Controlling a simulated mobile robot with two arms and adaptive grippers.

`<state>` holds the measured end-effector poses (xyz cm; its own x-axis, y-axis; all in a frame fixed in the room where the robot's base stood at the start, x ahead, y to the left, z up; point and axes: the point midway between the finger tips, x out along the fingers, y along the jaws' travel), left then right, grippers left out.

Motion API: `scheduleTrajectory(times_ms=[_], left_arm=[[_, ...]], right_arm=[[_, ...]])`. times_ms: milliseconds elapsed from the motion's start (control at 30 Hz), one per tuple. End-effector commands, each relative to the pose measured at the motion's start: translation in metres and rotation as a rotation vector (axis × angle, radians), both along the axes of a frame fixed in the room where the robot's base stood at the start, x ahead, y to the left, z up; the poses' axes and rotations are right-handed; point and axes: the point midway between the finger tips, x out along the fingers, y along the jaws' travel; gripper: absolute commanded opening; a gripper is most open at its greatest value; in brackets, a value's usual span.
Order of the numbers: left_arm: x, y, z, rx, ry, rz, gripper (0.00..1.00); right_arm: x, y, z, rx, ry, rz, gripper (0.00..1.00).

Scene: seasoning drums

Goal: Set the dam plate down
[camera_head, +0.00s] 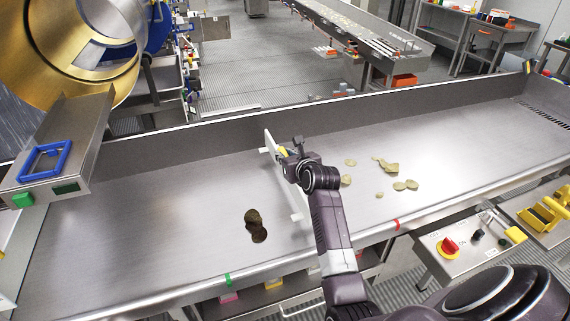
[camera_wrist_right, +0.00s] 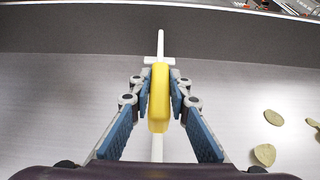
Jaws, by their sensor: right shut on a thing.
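The dam plate is a thin white plate (camera_head: 269,144) standing across the steel trough, seen nearly edge-on. In the right wrist view its white edge (camera_wrist_right: 160,45) runs away from me. Its yellow handle (camera_wrist_right: 159,98) is between the blue pads of my right gripper (camera_wrist_right: 159,112), which is shut on it. In the head view my right gripper (camera_head: 288,156) covers much of the plate. I cannot tell whether the plate's lower edge touches the trough floor (camera_head: 170,215). My left gripper is not in view.
Dark brown chips (camera_head: 256,228) lie left of the plate. Several pale chips (camera_head: 389,168) lie to its right. A green mark (camera_head: 227,279) and a red mark (camera_head: 397,225) are on the near rim. A brass drum (camera_head: 75,45) stands at upper left. A control box (camera_head: 462,248) is at lower right.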

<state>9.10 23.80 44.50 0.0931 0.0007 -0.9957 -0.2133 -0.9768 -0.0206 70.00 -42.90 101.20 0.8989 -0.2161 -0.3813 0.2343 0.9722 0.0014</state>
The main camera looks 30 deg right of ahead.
Motion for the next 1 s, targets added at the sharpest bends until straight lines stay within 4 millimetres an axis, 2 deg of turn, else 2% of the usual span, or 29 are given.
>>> scheduleTrajectory(times_ms=[100,233,633,667,800,1000], left_arm=[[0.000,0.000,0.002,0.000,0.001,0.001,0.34],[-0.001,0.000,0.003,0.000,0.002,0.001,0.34],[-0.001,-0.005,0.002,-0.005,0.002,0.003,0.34],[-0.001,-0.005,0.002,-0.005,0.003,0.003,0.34],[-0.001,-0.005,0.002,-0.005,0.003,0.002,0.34],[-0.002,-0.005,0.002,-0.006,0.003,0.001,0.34]], right_arm=[[-0.001,-0.001,-0.020,-0.002,0.006,0.000,0.00],[-0.001,-0.001,-0.035,-0.002,0.002,0.000,0.00],[0.000,0.000,-0.040,0.002,0.000,-0.001,0.00],[-0.001,0.000,-0.041,0.001,0.002,0.000,0.19],[-0.001,0.000,-0.040,0.000,0.002,0.000,0.34],[-0.001,0.000,-0.040,0.000,0.003,-0.001,0.34]])
